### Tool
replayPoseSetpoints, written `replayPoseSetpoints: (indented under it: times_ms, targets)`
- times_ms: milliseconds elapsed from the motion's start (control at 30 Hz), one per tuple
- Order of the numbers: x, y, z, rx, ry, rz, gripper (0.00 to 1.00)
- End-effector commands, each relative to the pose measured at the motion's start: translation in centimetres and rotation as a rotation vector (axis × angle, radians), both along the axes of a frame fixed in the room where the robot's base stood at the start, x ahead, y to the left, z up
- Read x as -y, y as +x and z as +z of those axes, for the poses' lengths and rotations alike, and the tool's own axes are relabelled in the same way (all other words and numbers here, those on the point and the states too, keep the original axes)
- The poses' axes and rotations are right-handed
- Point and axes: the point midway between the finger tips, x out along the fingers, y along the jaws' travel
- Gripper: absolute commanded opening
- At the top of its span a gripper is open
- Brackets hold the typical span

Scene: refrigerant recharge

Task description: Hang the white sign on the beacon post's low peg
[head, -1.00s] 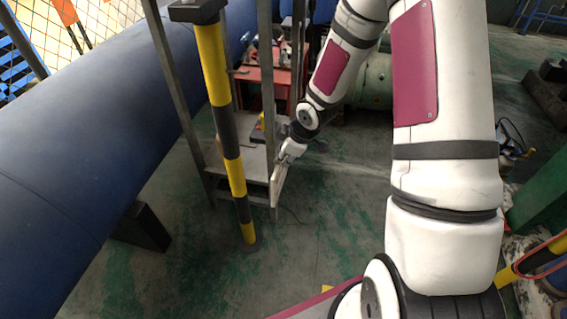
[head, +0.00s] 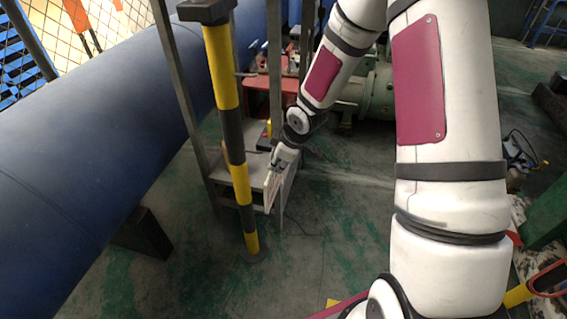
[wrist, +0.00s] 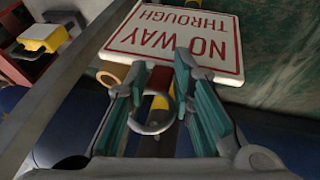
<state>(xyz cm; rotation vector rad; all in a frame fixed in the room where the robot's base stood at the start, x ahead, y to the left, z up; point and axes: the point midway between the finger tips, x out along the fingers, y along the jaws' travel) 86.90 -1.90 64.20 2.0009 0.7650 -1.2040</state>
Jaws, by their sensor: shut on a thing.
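The white sign (wrist: 180,38) has red letters, "NO WAY THROUGH", upside down in the wrist view. In the head view it is a thin pale strip (head: 270,190), nearly edge-on. My gripper (wrist: 163,105) is shut on the sign, its teal fingers at the sign's near edge, with a metal ring (wrist: 152,125) between them. In the head view my gripper (head: 277,165) is just right of the beacon post (head: 230,135), which is upright with yellow and black bands. The sign looks apart from the post. I cannot make out the low peg clearly.
A grey metal stand (head: 222,172) with tall uprights is behind the post and close to my gripper. A large blue pipe (head: 85,170) runs along the left. Red equipment (head: 258,88) stands further back. Green floor (head: 320,230) is clear to the right of the post.

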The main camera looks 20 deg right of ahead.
Motion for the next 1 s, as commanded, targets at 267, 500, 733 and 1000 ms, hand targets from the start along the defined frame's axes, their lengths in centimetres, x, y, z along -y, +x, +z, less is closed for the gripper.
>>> replayPoseSetpoints:
  times_ms: [267, 500, 733, 1000]
  targets:
    - [-1.3, 1.0, -0.2, 0.002, 0.001, 0.001, 0.00]
    - [-2.4, 1.7, -0.3, 0.002, 0.001, 0.001, 0.00]
    - [-3.2, 2.3, -0.3, 0.002, 0.000, 0.001, 0.00]
    - [-3.6, 2.6, -0.4, 0.000, 0.001, -0.001, 0.00]
